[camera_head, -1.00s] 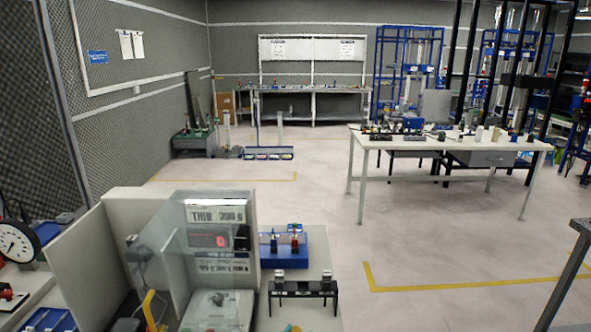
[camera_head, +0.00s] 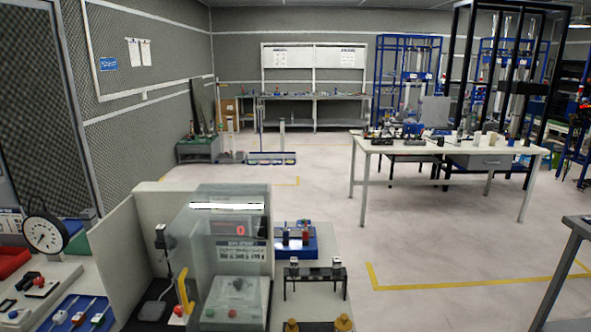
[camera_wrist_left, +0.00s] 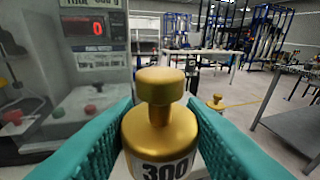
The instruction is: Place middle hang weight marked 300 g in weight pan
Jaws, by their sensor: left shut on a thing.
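In the left wrist view a gold hang weight marked 300 (camera_wrist_left: 158,135) with a round knob on top stands upright between the teal fingers of my left gripper (camera_wrist_left: 160,110). The fingers are shut on its sides. Another gold weight (camera_wrist_left: 215,102) shows beyond it to the right. In the head view two gold weight tops (camera_head: 291,325) and (camera_head: 343,323) show at the bottom edge; their lower parts are cut off. I cannot make out a weight pan in either view. My right gripper is in neither view.
A clear-covered machine (camera_head: 230,260) with a red display reading 0 stands at the bench's left. Behind the weights are a black stand (camera_head: 315,273) and a blue tray (camera_head: 297,240). A dial gauge (camera_head: 45,233) stands far left.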

